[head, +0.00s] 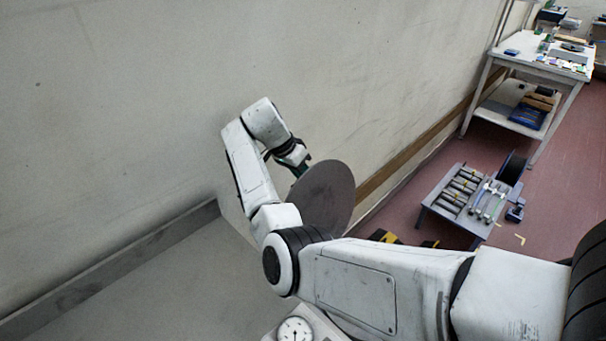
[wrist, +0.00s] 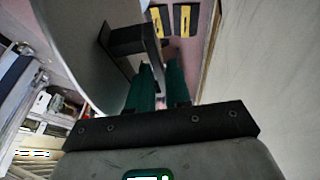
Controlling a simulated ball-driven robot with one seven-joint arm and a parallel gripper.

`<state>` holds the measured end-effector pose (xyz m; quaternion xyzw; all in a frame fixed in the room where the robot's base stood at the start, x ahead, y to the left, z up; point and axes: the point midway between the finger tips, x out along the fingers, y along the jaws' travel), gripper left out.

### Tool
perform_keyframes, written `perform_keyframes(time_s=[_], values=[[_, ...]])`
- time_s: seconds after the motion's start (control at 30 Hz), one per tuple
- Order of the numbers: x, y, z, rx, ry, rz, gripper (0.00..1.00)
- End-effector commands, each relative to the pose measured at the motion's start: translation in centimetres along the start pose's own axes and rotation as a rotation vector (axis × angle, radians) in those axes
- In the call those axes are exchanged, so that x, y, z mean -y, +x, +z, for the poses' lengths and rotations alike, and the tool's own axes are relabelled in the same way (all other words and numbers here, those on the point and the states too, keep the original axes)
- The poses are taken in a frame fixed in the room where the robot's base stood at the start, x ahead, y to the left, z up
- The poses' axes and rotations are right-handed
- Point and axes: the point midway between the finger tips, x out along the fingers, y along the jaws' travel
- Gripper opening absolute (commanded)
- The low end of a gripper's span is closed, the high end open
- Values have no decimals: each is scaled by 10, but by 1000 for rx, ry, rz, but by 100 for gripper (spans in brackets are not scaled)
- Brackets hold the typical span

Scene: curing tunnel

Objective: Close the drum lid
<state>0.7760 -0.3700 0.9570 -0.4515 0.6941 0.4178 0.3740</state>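The drum lid (head: 325,200) is a dark grey round disc, tilted steeply on edge beside the wall, past my arm's elbow in the head view. In the wrist view the lid (wrist: 80,50) fills the upper left, with a black bracket and a thin bar handle (wrist: 155,55) standing off its face. My gripper (head: 303,166) is at the lid's upper left edge in the head view. In the wrist view its green fingers (wrist: 160,75) stand close on both sides of the handle bar, which fills the narrow gap between them. I cannot make out the drum's opening.
A pale wall (head: 130,90) runs close behind my gripper. A grey surface (head: 150,285) with a raised edge lies lower left, and a dial gauge (head: 295,330) is at the bottom. A low roller table (head: 465,200) and a workbench (head: 545,60) stand right, with red floor between.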

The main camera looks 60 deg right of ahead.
Motion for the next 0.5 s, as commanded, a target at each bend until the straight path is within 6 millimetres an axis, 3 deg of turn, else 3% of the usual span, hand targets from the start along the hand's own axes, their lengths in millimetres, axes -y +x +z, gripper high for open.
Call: perform_keyframes(time_s=[0.17, 0.5], values=[[0, 0, 0, 0, 0, 0, 1], [0, 0, 0, 0, 0, -1, 0]])
